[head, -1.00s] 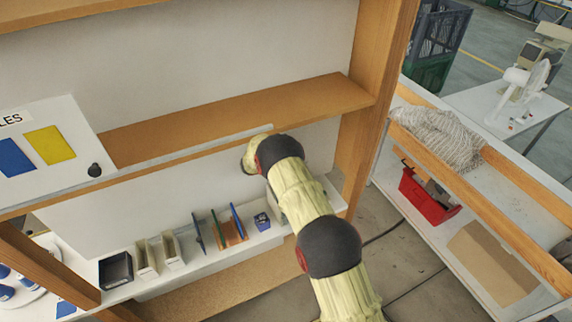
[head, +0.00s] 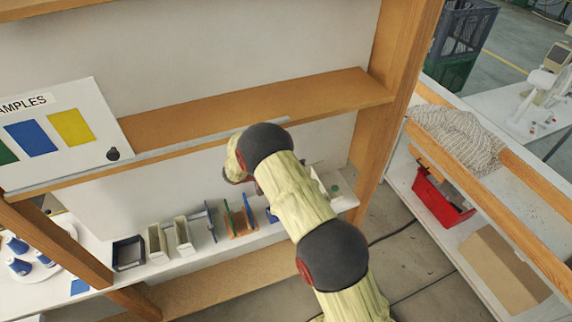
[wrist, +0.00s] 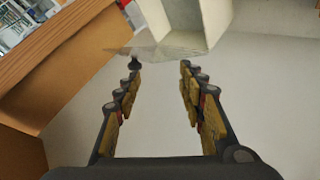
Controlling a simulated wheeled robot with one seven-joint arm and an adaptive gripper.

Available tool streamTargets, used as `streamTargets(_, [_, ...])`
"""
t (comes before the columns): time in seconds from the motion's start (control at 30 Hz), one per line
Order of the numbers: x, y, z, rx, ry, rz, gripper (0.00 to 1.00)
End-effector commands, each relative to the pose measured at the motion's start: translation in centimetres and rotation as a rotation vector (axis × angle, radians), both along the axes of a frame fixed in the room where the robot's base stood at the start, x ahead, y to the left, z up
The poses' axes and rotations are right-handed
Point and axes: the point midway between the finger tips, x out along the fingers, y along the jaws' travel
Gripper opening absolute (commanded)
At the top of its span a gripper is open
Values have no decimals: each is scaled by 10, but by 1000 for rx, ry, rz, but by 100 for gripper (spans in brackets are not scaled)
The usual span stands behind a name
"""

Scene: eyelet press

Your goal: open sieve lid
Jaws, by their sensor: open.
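In the wrist view, a pale box with an open-looking hollow side (wrist: 190,22) stands beyond my fingertips. A thin, see-through grey flap (wrist: 160,50) spreads from its lower edge; it may be the sieve lid. A small dark knob-like piece (wrist: 134,62) shows at the flap's left end, close to my left fingertip; I cannot tell if they touch. My gripper (wrist: 160,73) is open, with nothing between its fingers. In the head view my arm's end is over the lower shelf, and the fingers are mostly hidden. I cannot pick out the sieve for sure there.
The lower shelf holds a dark bin (head: 128,253), pale holders (head: 183,236) and an orange-brown rack (head: 241,223). A wooden middle shelf (head: 330,95) lies above. A samples board (head: 60,135) stands at left. A wooden post (head: 385,110) bounds the right.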

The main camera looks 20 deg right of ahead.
Motion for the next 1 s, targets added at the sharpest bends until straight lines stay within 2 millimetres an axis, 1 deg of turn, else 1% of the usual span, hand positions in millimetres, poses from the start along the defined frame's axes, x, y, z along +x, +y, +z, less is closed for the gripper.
streamTargets(0.03, [-2,5,0,-1,1,2,40])
streamTargets(0.13, [-5,10,0,-1,0,0,40])
streamTargets(0.43, [-7,12,0,0,-1,-1,40])
streamTargets(0.57, [-5,14,-1,13,-11,4,34])
streamTargets(0.67, [3,26,-6,77,-62,24,28])
streamTargets(0.77, [18,54,-11,220,-150,69,22])
streamTargets(0.8, [23,71,-10,301,-184,95,20])
streamTargets(0.87, [27,98,-5,425,-220,141,17])
streamTargets(0.9, [26,116,1,507,-231,173,14])
streamTargets(0.93, [22,129,5,567,-231,195,13])
streamTargets(1.0, [8,156,18,693,-214,239,9])
